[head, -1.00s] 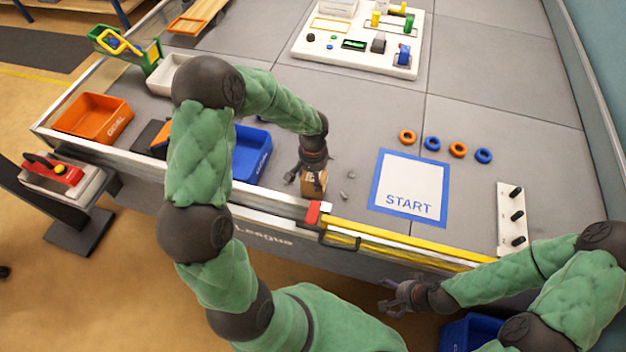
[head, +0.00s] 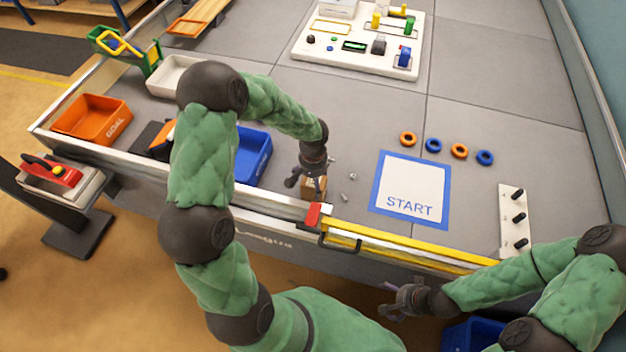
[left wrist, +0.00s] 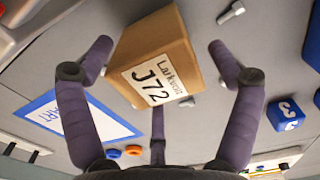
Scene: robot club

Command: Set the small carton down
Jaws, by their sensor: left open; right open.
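The small carton (head: 313,187) is a brown cardboard box on the grey table, near the front edge between the blue bin and the START square. In the left wrist view the carton (left wrist: 158,55) shows a white label reading J72. My left gripper (head: 311,178) is directly over it in the head view. Its fingers are open and spread around the carton, with visible gaps on both sides. My right gripper (head: 397,300) is open and empty, low in front of the table's front edge.
A blue bin (head: 254,155) stands left of the carton, and loose bolts (head: 348,178) lie to its right. The START square (head: 410,188) and several rings lie further right. The front rail has a red block (head: 313,214) close to the carton.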

